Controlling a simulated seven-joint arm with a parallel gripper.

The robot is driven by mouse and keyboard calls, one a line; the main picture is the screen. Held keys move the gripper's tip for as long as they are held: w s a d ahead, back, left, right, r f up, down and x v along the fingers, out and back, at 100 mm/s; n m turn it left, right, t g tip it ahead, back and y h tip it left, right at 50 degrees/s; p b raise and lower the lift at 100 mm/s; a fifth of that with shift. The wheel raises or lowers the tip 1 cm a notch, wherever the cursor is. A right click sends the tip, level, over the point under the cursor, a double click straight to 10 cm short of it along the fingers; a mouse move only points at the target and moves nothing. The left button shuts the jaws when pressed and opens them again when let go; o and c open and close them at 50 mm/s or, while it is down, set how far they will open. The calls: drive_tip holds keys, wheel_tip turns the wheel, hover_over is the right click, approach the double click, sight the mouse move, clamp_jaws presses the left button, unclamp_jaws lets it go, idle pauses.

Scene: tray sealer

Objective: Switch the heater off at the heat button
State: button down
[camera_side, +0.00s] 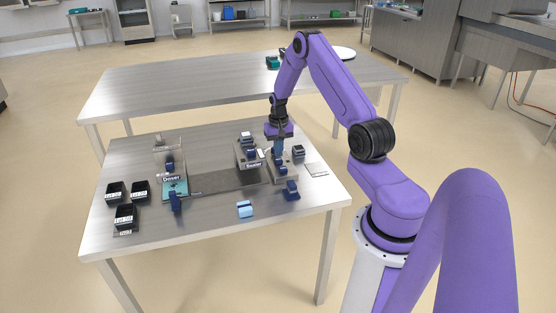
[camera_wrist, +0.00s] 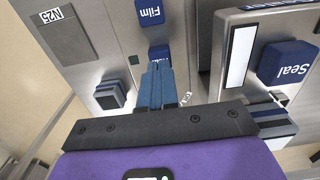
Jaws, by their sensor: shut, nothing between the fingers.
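My gripper (camera_wrist: 157,70) is shut and empty, its two blue fingers together. It also shows in the side view (camera_side: 278,152), pointing down over the right part of the sealer (camera_side: 253,164). In the wrist view a blue button (camera_wrist: 160,50), its label partly hidden, lies just beyond the fingertips; it looks like the heat button. The fingers overlap it in the picture, and I cannot tell whether they touch it. A small dark green square (camera_wrist: 133,60) is beside it on the metal panel.
A blue Film button (camera_wrist: 150,12) is above in the wrist view, and a large blue Seal button (camera_wrist: 287,62) is at right. A dark stack (camera_wrist: 110,95) and an N25 plate (camera_wrist: 65,38) lie left. Black bins (camera_side: 125,217) stand at the table's left.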

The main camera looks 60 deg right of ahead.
drive_tip(key=shift+r, duration=0.1)
wheel_tip(320, 180, up, 12)
idle(1.2)
